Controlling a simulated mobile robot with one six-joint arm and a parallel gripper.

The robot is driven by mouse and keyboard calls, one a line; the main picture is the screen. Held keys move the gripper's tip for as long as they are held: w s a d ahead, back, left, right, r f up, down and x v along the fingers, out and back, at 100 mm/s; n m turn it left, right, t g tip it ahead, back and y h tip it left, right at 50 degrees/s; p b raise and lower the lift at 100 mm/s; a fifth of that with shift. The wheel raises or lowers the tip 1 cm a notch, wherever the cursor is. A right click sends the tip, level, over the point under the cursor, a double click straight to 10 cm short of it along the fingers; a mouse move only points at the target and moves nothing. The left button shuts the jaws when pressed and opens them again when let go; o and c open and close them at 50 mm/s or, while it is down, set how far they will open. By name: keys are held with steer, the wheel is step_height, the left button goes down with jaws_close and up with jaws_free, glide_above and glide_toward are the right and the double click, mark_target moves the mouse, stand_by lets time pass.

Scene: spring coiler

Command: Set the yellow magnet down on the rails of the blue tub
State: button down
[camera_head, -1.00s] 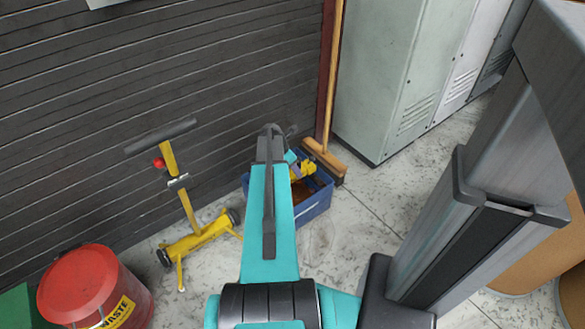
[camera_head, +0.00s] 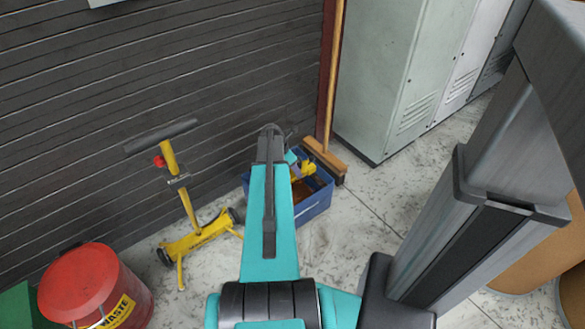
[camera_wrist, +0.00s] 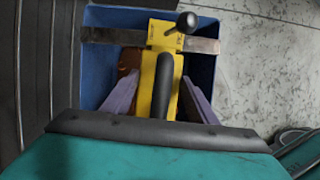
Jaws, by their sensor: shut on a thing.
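The yellow magnet (camera_wrist: 163,36) is under my gripper in the wrist view, with a black handle (camera_wrist: 166,85) and a black-knobbed lever. My gripper (camera_wrist: 160,100) is shut on it, its pale purple fingers on either side of the handle. The blue tub (camera_wrist: 204,71) lies below, with a flat metal bar (camera_wrist: 112,36) across it that passes at the magnet's far end. I cannot tell whether the magnet touches the bar. In the head view the magnet (camera_head: 309,167) shows over the blue tub (camera_head: 317,206), partly hidden by my arm; my gripper's fingertips are hidden there.
Brown contents (camera_wrist: 127,58) show inside the tub. Grey lockers (camera_head: 375,80) stand to the right. Floor right of the tub is clear.

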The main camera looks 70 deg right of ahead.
steer(key=shift+f, duration=0.15)
stand_by(0.8)
steer(key=c, duration=0.6)
jaws_free()
steer(key=shift+c, duration=0.2)
steer(key=shift+f, duration=0.1)
steer(key=p+v, duration=0.3)
steer(key=v, duration=1.1)
steer(key=shift+p, duration=0.4)
